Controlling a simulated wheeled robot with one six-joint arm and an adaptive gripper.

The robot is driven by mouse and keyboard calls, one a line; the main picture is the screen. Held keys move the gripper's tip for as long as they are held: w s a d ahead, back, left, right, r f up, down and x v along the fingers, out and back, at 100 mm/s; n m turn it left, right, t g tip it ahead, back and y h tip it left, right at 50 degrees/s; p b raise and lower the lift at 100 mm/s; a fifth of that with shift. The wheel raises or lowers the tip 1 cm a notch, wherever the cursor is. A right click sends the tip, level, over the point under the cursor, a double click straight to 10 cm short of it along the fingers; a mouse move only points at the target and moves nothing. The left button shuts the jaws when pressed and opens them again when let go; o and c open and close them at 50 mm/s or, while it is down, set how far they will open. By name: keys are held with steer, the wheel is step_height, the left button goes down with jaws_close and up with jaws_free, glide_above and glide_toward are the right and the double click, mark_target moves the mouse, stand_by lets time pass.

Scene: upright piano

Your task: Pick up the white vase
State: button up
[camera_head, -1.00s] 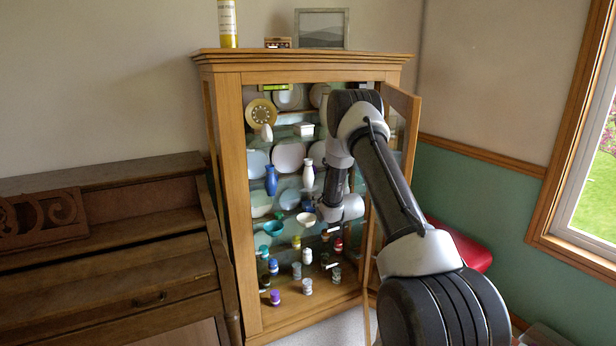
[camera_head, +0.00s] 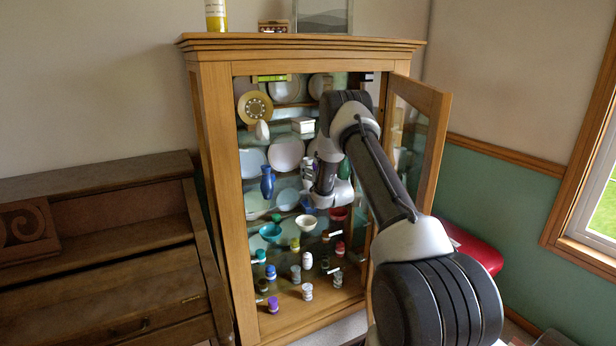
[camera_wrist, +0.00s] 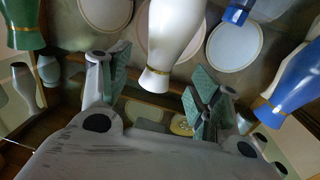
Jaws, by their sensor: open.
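The white vase (camera_wrist: 172,40) hangs into the wrist view from the top middle, between the spread fingers of my gripper (camera_wrist: 156,80). My gripper is open, and I cannot tell whether either finger touches the vase. In the head view the white vase (camera_head: 307,171) stands on a cabinet shelf, partly hidden by my arm. My fingertips are hidden there too.
The wooden cabinet (camera_head: 215,140) has its glass door (camera_head: 440,110) open at right. A blue vase (camera_head: 267,182) stands left of the white one. Plates (camera_head: 286,153), bowls (camera_head: 271,232) and several small jars (camera_head: 307,291) crowd the shelves.

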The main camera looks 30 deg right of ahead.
mark_target(310, 165)
steer(key=w, duration=0.4)
steer(key=shift+w+d+r, duration=0.15)
steer(key=shift+w+r, duration=0.05)
steer(key=shift+w, duration=0.2)
steer(key=shift+c, duration=0.3)
jaws_close()
